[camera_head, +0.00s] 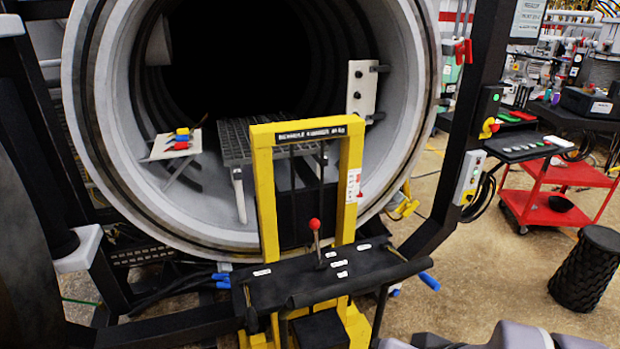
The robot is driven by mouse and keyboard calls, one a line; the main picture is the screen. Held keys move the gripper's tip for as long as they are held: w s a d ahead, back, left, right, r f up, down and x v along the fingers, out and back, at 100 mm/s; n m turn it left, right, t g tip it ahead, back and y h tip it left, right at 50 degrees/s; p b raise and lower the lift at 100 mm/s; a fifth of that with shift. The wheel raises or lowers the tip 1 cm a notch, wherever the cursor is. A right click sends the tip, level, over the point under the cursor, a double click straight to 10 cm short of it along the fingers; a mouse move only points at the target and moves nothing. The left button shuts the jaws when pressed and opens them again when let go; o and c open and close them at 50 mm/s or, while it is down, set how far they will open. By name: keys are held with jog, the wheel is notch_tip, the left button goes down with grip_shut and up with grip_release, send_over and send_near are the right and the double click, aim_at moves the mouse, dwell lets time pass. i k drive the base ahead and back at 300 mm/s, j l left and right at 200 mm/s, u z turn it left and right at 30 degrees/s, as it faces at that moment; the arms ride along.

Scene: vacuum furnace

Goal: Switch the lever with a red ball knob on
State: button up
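The lever (317,244) is a short metal rod with a red ball knob (314,224) on top. It stands close to upright on a black panel (290,284) with several small white labels, at the front of a yellow frame (264,190). Nothing touches the knob. A grey rounded part at the bottom right edge looks like part of my arm. My gripper cannot be made out in this view.
The large round furnace opening (250,60) is behind the yellow frame. A dark slanted post (460,140) stands to the right of the panel. A red cart (560,205) and a black stool (588,268) are at the right. Floor between post and stool is clear.

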aim_at(314, 223)
jog(key=i+l+u, duration=0.1)
jog(key=i, duration=0.4)
jog(key=i+l+u, duration=0.1)
jog(key=i+l, duration=0.25)
jog(key=i, duration=0.1)
